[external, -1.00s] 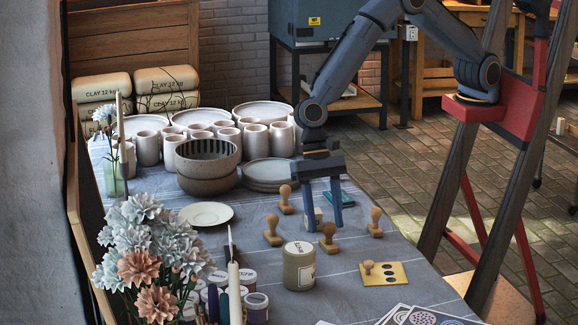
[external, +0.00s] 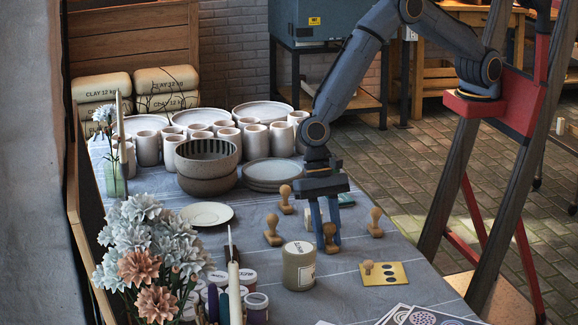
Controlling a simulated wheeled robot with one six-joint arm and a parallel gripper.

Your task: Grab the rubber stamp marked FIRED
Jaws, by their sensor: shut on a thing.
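My gripper (external: 327,238) points down over the table, its blue fingers closed around a wooden rubber stamp (external: 330,236). The stamp stands upright at table level between the fingers, partly covered by them. I cannot read a marking on it, so I cannot tell from this view whether it says FIRED. Other similar wooden stamps stand nearby: one at the left (external: 272,231), one farther back (external: 286,199) and one at the right (external: 375,223). A smaller stamp (external: 367,267) is on a yellow card (external: 393,275).
A lidded jar (external: 299,267) stands just in front of my gripper, to the left. Stacked plates (external: 272,178), a bowl (external: 206,180) and several cups lie behind. Flowers (external: 140,245) and paint pots (external: 256,309) fill the front left. Patterned sheets (external: 425,316) lie at the front right.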

